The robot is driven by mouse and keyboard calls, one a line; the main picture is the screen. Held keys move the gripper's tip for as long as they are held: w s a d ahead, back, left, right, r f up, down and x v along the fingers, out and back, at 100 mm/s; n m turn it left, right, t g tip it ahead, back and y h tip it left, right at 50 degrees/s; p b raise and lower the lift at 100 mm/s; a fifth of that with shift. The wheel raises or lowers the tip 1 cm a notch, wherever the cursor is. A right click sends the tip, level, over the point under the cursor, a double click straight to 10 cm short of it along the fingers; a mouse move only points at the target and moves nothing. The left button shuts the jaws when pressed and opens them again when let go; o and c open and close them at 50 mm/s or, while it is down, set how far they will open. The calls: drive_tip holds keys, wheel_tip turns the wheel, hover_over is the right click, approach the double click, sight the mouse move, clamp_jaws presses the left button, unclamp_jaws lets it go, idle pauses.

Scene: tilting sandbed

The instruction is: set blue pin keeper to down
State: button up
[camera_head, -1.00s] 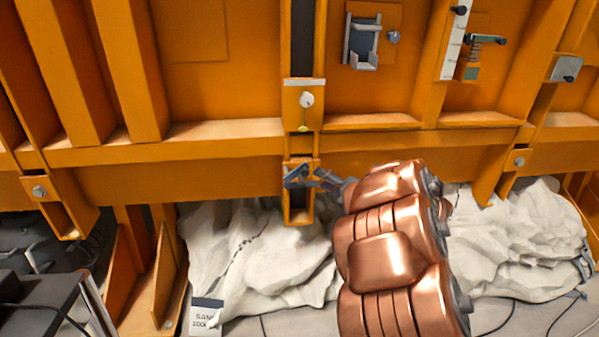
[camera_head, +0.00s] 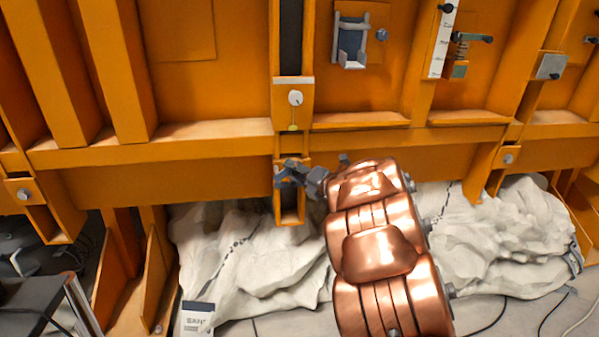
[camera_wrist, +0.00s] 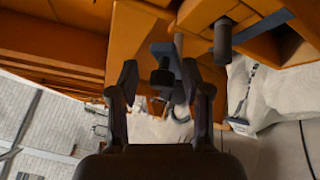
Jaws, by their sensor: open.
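A blue-grey part with a dark round stub, which looks like the blue pin keeper (camera_wrist: 163,48), shows in the wrist view beyond and between my fingertips. It sits at an orange slotted bracket (camera_head: 289,212) below the crossbeam. In the head view my fingers largely cover it, so its position is unclear. My gripper (camera_head: 285,174) is at the upper part of this bracket, coming in from the right. In the wrist view my gripper (camera_wrist: 160,85) has its two dark fingers apart, with nothing clearly held. I cannot tell whether a finger touches the part.
A white round knob (camera_head: 295,98) with a yellow-tipped pointer is just above. A dark cylinder (camera_wrist: 222,40) stands close to the right finger in the wrist view. The orange crossbeam (camera_head: 180,143) runs above my gripper. Pale sandbags (camera_head: 245,255) lie below and behind.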

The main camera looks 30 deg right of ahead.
clamp_jaws()
idle(0.4)
